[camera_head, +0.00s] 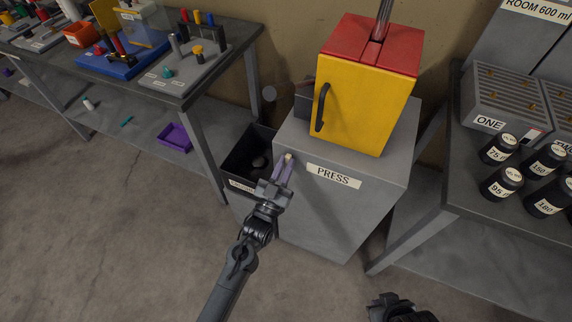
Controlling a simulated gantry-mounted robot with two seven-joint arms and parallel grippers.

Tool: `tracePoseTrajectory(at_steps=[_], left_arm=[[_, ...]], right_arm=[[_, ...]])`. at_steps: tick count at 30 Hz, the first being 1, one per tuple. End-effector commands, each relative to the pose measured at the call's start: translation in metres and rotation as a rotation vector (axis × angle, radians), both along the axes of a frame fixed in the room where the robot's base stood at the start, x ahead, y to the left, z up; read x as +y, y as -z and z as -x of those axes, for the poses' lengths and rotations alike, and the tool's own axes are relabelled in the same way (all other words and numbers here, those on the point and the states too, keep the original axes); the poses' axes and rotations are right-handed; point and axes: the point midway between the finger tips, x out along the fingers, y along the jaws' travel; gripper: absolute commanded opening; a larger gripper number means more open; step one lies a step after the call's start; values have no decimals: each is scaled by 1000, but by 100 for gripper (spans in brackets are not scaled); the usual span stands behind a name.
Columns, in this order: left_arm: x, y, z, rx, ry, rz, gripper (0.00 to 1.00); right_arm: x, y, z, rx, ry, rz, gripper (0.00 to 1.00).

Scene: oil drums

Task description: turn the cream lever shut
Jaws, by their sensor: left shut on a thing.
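The cream lever (289,156) shows only as a small pale end at the upper left front of the grey press stand (340,225). My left gripper (285,166) reaches up to it from below, and its purple-grey fingers are shut on it. The fingers hide most of the lever, so its angle cannot be told. Part of my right gripper (395,307) shows at the bottom edge, away from the press; its jaws cannot be made out.
A yellow press cabinet (365,105) with a red top and black handle stands on the grey stand. A dark open bin (245,165) is just left of the lever. Benches with tools (185,65) and black bottles (500,183) flank the press. Open floor lies at lower left.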

Motion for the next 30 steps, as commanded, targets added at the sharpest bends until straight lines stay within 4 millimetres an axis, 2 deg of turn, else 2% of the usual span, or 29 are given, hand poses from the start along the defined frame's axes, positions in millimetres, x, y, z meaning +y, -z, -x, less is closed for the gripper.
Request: tracePoseTrajectory(at_steps=[16, 17, 21, 22, 30], left_arm=[[1, 1, 0, 12, 0, 26, 0], [1, 1, 0, 12, 0, 26, 18], [1, 1, 0, 11, 0, 26, 40], [1, 0, 0, 11, 0, 26, 43], [1, 0, 0, 11, -1, 25, 43]], right_arm=[[1, -1, 0, 0, 1, -2, 0], [1, -1, 0, 0, 2, -3, 0], [1, -1, 0, 0, 4, -7, 0], [2, -2, 0, 0, 4, -7, 0], [2, -2, 0, 0, 6, -8, 0]])
